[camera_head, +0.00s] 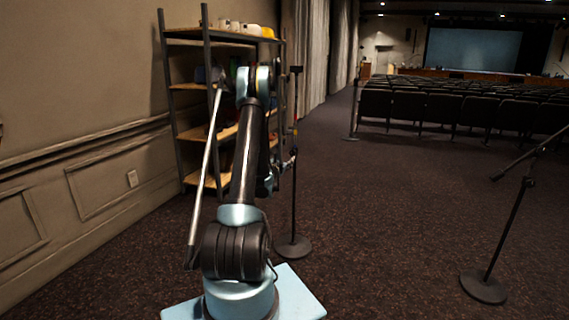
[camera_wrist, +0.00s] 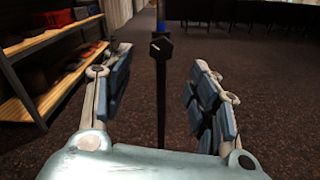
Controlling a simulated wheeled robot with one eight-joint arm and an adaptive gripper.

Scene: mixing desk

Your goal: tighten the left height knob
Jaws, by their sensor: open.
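A black height knob (camera_wrist: 161,47) with a pale pointer mark faces me on the upright pole of a mic stand, in the wrist view. The stand's pole (camera_head: 296,105) rises from a round base (camera_head: 294,247) just right of my arm in the head view. My gripper (camera_wrist: 163,62) is open, with one blue-padded finger on each side of the picture. The knob appears between the fingertips, with gaps on both sides; I see no contact. In the head view my arm hides much of the gripper, and the knob cannot be made out there.
A shelf unit (camera_head: 205,107) with items stands behind my arm, close to the left wall. A second stand (camera_head: 485,286) with a slanted boom is at the right, and another stand (camera_head: 353,112) is farther back. Rows of seats (camera_head: 440,105) lie beyond open carpet.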

